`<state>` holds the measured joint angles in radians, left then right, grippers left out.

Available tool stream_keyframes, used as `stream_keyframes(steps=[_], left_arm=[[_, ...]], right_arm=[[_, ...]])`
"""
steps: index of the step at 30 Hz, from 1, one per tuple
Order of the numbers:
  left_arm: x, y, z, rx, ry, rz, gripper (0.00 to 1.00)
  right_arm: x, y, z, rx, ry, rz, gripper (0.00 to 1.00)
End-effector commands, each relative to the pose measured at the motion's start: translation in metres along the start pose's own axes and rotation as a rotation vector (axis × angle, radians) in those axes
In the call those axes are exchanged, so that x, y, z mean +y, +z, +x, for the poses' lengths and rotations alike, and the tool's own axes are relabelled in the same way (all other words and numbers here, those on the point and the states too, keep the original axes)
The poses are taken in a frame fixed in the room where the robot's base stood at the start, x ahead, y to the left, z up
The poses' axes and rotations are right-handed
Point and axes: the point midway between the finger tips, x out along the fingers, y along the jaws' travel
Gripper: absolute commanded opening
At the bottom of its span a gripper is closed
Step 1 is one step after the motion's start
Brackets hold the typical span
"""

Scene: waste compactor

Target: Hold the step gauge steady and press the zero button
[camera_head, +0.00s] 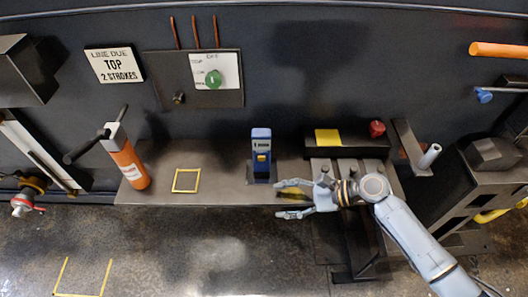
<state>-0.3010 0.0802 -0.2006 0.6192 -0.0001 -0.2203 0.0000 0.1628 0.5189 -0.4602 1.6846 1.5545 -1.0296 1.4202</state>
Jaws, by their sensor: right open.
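The step gauge (261,138) is a small upright blue device with a light display panel and a yellow button (262,157) low on its front. It stands in a dark holder on the grey shelf (222,188). I cannot tell from the panel what it reads. My right gripper (279,203) reaches in from the right, just below and right of the gauge, with its fingers pointing left. It is open and appears apart from the gauge. A yellow and dark patch shows by its upper finger; I cannot tell what it is. My left gripper is not in view.
An orange cylinder with a black handle (127,165) leans on the shelf's left side. A yellow square outline (186,180) marks bare shelf. A black box (348,142) with a yellow patch and red knob (377,128) sits right. A panel with green knob (214,79) hangs behind.

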Motion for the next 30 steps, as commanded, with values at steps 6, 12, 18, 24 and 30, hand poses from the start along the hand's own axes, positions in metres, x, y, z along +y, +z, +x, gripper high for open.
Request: stream_keyframes(steps=[6, 12, 18, 24, 30], left_arm=[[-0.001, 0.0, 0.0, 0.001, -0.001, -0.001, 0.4], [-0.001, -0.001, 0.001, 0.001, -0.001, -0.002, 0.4], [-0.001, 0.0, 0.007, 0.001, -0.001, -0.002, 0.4], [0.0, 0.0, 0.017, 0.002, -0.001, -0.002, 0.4], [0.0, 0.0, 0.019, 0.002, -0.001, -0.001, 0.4]], right_arm=[[-0.061, -0.014, -0.028, -0.08, -0.11, 0.379, 0.57], [-0.083, -0.019, -0.039, -0.117, -0.153, 0.519, 0.57], [-0.086, -0.02, -0.024, -0.122, -0.155, 0.531, 0.57], [-0.091, -0.018, 0.006, -0.122, -0.156, 0.53, 0.57], [-0.097, -0.013, 0.033, -0.121, -0.155, 0.53, 0.57]])
